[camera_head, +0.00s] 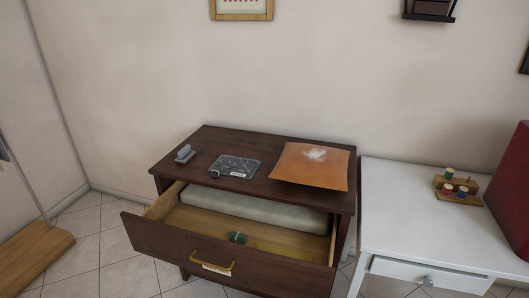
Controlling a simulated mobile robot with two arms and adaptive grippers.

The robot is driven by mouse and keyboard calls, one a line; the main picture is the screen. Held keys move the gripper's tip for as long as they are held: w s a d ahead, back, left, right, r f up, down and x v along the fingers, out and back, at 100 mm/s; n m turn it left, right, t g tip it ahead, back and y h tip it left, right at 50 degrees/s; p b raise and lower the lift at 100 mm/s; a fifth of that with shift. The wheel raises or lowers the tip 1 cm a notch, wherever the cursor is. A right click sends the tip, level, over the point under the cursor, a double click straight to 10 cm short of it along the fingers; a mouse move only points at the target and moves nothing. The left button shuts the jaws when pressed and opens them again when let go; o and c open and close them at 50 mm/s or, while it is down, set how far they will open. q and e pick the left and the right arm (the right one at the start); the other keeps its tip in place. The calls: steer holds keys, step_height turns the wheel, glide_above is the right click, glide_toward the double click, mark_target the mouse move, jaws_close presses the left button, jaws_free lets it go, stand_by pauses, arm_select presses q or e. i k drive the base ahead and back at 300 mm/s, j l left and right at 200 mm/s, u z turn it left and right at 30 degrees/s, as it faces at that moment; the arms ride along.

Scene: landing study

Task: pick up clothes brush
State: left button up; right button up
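No object is clearly recognisable as the clothes brush. A small grey object (184,153) lies at the left end of the dark brown dresser top (262,145); it is too small to tell what it is. The top drawer (225,253) is pulled open. Neither of my grippers is in view.
A dark marbled slab (234,167) and an orange square piece (312,167) with a white patch lie on the dresser. At right, a white table (410,215) holds a wooden stand (458,190) of spools and a red object (512,185). Tiled floor shows left.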

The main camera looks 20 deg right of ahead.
mark_target(186, 154)
steer(key=i+j+z, duration=0.15)
steer(key=z, duration=0.25)
steer(key=i+j+z, duration=0.1)
steer(key=z, duration=0.3)
steer(key=i+j+z, duration=0.1)
steer(key=j+z, duration=0.3)
steer(key=l, duration=0.1)
